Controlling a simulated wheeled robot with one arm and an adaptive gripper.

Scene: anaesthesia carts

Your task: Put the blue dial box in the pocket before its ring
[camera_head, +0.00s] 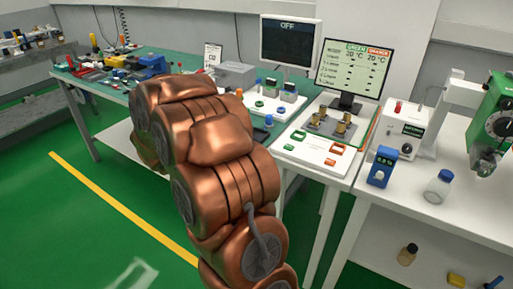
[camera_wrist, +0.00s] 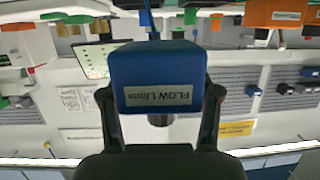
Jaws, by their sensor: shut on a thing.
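A blue box (camera_wrist: 155,65) with an upside-down "FLOW L/min" label and a dark round knob below it fills the middle of the wrist view. My gripper (camera_wrist: 160,105) is shut on it, one black finger at each side. In the head view my copper-coloured arm hides my gripper and this box. Another blue box (camera_head: 381,167) with a small display stands upright on the right-hand white table. I cannot make out the pocket or its ring for certain in either view.
A white board (camera_head: 305,152) with green and orange frames lies on the middle table, before a monitor (camera_head: 351,70). A blue-capped jar (camera_head: 438,187) and a white device (camera_head: 402,130) stand on the right table. A green bench (camera_head: 180,60) with clutter is behind my arm.

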